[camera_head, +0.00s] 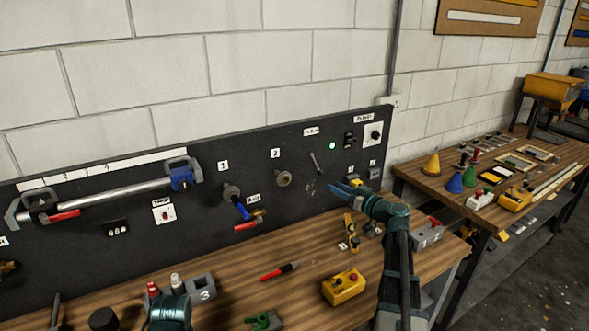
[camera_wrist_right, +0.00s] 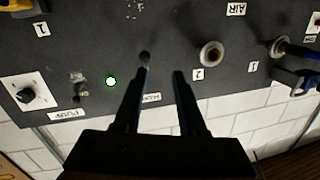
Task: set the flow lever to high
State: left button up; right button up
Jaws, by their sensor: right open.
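A small grey lever (camera_head: 315,162) is on the black panel, left of a green light; its label above is too blurred to read surely. I take it for the flow lever. It slants from upper left to lower right in the head view. In the right wrist view, which is upside down, its round end (camera_wrist_right: 145,57) shows by the tip of one finger, and the rest is mostly hidden. My right gripper (camera_head: 335,188) is open and empty in front of the panel, below the lever. Its fingers (camera_wrist_right: 159,74) are apart; contact with the lever cannot be told.
The green light (camera_head: 332,146), a switch (camera_head: 349,140) and a knob (camera_head: 376,135) are right of the lever. A round fitting (camera_head: 284,179) is left of it.

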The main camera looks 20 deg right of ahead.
aim_at(317, 166)
jog(key=shift+t+h, duration=0.4)
jog(key=shift+h, duration=0.2)
jog(key=w, duration=0.9)
jog(key=w+r, duration=0.1)
jog(key=w, duration=0.3)
jog(key=shift+w+a, duration=0.1)
jog(key=shift+w, duration=0.25)
grip_shut()
jog(key=shift+s+a, duration=0.2)
dwell(0.4)
